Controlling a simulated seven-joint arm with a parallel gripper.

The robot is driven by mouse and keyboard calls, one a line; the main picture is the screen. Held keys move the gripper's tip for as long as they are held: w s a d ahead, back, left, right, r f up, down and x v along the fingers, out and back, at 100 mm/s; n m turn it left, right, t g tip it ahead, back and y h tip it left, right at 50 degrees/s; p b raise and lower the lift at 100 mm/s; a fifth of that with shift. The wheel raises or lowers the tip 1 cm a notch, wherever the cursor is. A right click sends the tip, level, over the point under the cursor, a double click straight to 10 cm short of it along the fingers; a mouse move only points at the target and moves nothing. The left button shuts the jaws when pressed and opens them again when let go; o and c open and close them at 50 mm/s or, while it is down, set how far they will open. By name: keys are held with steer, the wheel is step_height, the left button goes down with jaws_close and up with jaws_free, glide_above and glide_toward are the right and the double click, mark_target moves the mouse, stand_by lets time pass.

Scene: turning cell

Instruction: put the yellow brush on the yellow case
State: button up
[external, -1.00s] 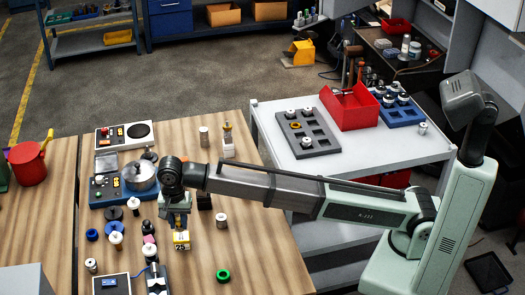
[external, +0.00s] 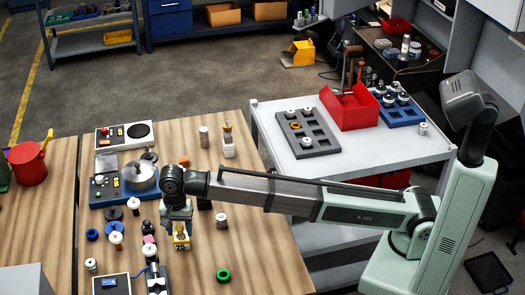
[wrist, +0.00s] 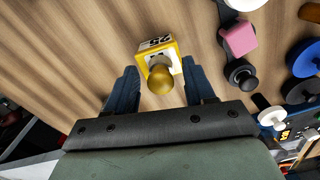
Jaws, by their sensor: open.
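A yellow block-like case (external: 181,242) with a white label marked 25 stands on the wooden bench below my gripper. It also shows in the wrist view (wrist: 170,50). A rounded gold-yellow knob (wrist: 160,80) rises from it or stands on it; I cannot tell whether this is the brush's handle. My gripper (wrist: 163,92) is open, its two blue fingers apart on either side of the knob, with nothing clasped. In the external view my gripper (external: 177,226) hangs just above the case. A pale item with a yellow-orange top (external: 228,140) stands farther back; I cannot tell what it is.
A pink block (wrist: 239,39) and a black knobbed part (wrist: 241,74) are close beside the case. Blue and black discs and metal parts crowd the left. A green ring (external: 223,275) lies in front. The bench right of the case is mostly clear.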

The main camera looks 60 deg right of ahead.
mark_target(180, 228)
step_height(180, 228, up, 12)
steer(key=shift+r, duration=0.2)
stand_by(0.6)
